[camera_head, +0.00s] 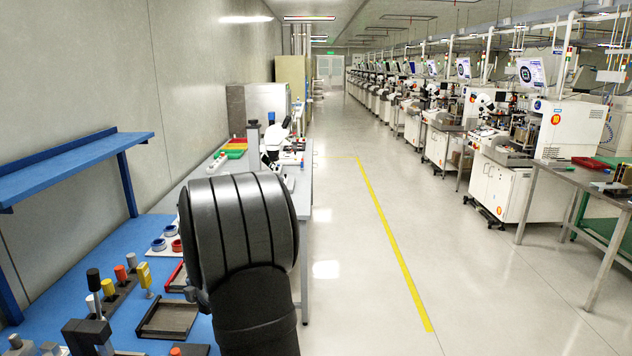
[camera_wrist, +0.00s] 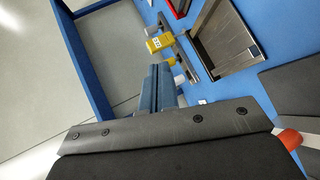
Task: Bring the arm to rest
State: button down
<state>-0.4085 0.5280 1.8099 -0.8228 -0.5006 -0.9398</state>
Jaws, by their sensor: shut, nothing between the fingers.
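My gripper (camera_wrist: 160,72) shows in the wrist view, with its two blue-grey fingers close together and nothing between them. It points out over the blue bench (camera_wrist: 285,22), apart from the things on it as far as I can tell. In the head view my dark arm stands large in front of the bench (camera_head: 82,246) and the gripper is mostly hidden. A yellow block-topped item (camera_head: 145,275) stands near the arm; a yellow block (camera_wrist: 159,42) also shows just beyond the fingertips in the wrist view.
A dark open tray (camera_head: 168,319) lies left of my arm. Several capped tools (camera_head: 94,282) stand at the bench's left. A blue shelf (camera_head: 75,165) overhangs the bench. A microscope (camera_head: 275,140) stands behind. The aisle floor (camera_head: 360,250) at right is clear.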

jog(key=shift+w+d+r+m+h, duration=0.15)
jog(key=shift+w+d+m+h, duration=0.25)
jog(key=shift+w+h, duration=0.2)
